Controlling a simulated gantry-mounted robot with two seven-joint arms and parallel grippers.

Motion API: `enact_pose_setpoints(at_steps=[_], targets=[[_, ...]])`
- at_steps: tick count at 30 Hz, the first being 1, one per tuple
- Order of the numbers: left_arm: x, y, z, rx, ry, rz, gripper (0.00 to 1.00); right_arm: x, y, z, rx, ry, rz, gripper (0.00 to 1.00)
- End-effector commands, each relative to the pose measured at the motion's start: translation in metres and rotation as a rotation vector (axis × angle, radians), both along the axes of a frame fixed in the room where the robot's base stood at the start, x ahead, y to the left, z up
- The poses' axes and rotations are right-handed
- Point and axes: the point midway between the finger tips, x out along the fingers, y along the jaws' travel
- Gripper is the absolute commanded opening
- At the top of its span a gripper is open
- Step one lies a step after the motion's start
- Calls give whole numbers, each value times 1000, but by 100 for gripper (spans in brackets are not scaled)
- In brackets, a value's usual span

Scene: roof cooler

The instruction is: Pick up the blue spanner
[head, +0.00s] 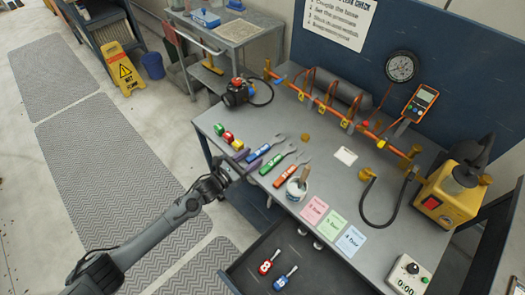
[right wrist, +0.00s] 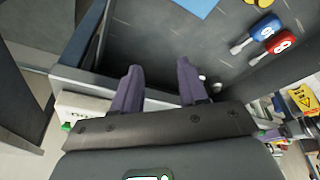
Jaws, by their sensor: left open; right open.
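The blue spanner (head: 265,148) lies on the grey workbench (head: 345,190), near its left edge, in a row with a green spanner (head: 278,160) and a red spanner (head: 291,173). My left gripper (head: 246,161) is open at the bench's left edge, close to the handle end of the blue spanner. Whether a finger touches the spanner I cannot tell. My right gripper (right wrist: 158,72) is open and empty in the right wrist view, by the open drawer. It does not show in the head view.
The open drawer (head: 240,275) holds a red screwdriver (head: 268,263) and a blue screwdriver (head: 285,278). A cup (head: 297,190) stands beside the red spanner. Small coloured blocks (head: 228,137) lie behind the left gripper. Pink, green and blue cards lie at the front. A pipe rack (head: 340,115) runs along the back.

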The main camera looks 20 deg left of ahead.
Motion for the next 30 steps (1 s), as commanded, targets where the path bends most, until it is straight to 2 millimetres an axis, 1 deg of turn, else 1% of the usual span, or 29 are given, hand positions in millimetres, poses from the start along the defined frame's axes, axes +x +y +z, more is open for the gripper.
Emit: enact_pose_setpoints(at_steps=[3, 11, 21, 22, 30], targets=[[6, -4, 0, -1, 1, 1, 55, 0, 1, -2, 2, 0, -1, 43], [7, -5, 0, 1, 1, 0, 55, 0, 2, -1, 7, 0, -4, 43], [7, -5, 0, 1, 1, 0, 3, 0, 2, -1, 7, 0, -4, 43], [7, -5, 0, 1, 1, 0, 0, 0, 1, -1, 7, 0, -4, 43], [7, -5, 2, 0, 0, 0, 0, 0, 0, -1, 0, 0, 0, 43]])
